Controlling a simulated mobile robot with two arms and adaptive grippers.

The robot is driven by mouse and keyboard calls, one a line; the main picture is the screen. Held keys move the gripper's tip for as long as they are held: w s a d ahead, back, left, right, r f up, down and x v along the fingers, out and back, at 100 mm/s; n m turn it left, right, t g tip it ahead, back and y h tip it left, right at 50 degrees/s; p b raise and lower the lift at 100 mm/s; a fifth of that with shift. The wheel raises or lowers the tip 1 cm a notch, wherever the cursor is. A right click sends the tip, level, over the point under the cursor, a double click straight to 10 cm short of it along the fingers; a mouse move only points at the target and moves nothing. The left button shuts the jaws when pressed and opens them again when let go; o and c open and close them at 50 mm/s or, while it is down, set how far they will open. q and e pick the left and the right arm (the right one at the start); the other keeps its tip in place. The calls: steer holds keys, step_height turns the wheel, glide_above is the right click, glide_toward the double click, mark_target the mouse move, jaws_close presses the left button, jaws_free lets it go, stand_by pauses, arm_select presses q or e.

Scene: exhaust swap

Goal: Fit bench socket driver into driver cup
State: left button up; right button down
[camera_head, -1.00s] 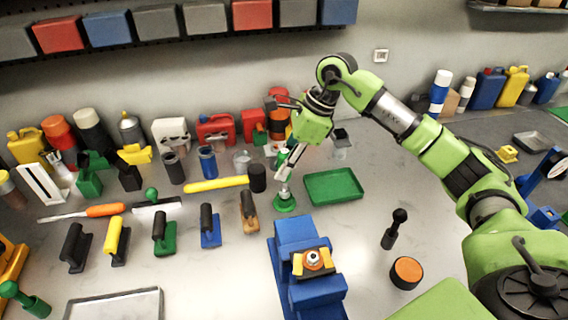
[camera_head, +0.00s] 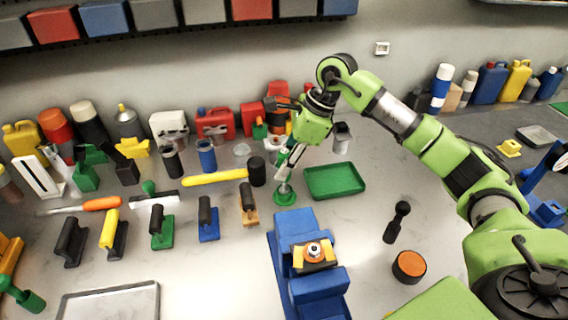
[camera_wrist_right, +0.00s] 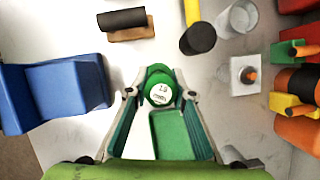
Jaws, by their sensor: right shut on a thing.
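The bench socket driver (camera_head: 283,160) has a green handle and a pale lower shaft. My right gripper (camera_head: 289,158) is shut on its handle and holds it about upright. In the right wrist view, the driver's round white top label (camera_wrist_right: 160,94) sits between the fingers of the gripper (camera_wrist_right: 160,98). The green driver cup (camera_head: 285,198), with a round base, stands on the bench directly under the driver. The driver's lower end meets the cup in the head view; how deep it sits I cannot tell. My left gripper is not in view.
A green tray (camera_head: 335,180) lies just right of the cup. A blue fixture (camera_head: 296,225) stands in front. Bottles and cans line the wall.

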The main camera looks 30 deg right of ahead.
steer(key=shift+f, duration=0.15)
steer(key=c, duration=1.7)
jaws_free()
steer(key=v, duration=1.2)
steer(key=shift+s, duration=0.1)
